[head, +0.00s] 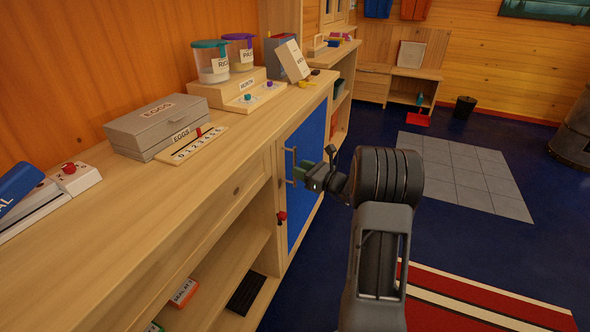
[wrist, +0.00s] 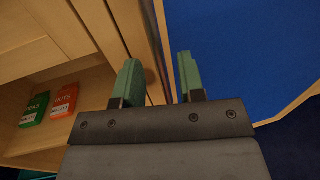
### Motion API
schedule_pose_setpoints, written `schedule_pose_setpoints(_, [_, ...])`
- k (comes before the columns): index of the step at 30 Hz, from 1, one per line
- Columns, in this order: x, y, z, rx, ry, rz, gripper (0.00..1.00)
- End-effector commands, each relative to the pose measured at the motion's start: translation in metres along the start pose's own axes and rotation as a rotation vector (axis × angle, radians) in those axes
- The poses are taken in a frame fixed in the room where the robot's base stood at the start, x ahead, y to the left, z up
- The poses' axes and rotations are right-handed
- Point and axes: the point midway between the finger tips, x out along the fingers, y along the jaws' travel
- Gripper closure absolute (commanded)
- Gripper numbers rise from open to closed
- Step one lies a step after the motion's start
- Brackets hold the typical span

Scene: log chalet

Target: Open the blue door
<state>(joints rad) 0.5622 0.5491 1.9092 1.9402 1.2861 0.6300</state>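The blue door (head: 306,145) is a panel in the front of the long wooden counter in the head view and looks shut. It also fills the upper right of the wrist view (wrist: 245,50). A thin upright metal handle (head: 287,166) is near its left edge. A red knob or latch (head: 281,217) sits below the handle. In the wrist view the fingers (wrist: 159,70) stand apart with a gap. I cannot tell whether they touch the handle, which I cannot make out there.
The wooden counter (head: 150,225) bears grey egg boxes (head: 160,122), a number strip (head: 193,146) and jars. Open shelves left of the door hold small boxes, including a red one (wrist: 64,103).

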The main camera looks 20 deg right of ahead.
Motion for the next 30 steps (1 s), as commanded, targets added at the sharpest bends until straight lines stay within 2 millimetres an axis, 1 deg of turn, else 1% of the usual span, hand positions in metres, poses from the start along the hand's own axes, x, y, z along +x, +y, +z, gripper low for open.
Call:
schedule_pose_setpoints(1, [0.007, 0.001, -0.002, 0.000, 0.001, 0.003, 0.64])
schedule_pose_setpoints(3, [0.015, 0.000, -0.001, -0.001, 0.000, 0.002, 0.64])
schedule_pose_setpoints(7, [0.024, 0.000, -0.001, -0.001, 0.001, 0.001, 0.64])
schedule_pose_setpoints(12, [0.029, 0.000, 0.000, -0.001, 0.001, 0.001, 0.64])
schedule_pose_setpoints(20, [0.029, 0.000, 0.000, 0.000, 0.001, 0.001, 0.65])
schedule_pose_setpoints(30, [0.029, 0.000, 0.000, -0.001, 0.001, 0.001, 0.97])
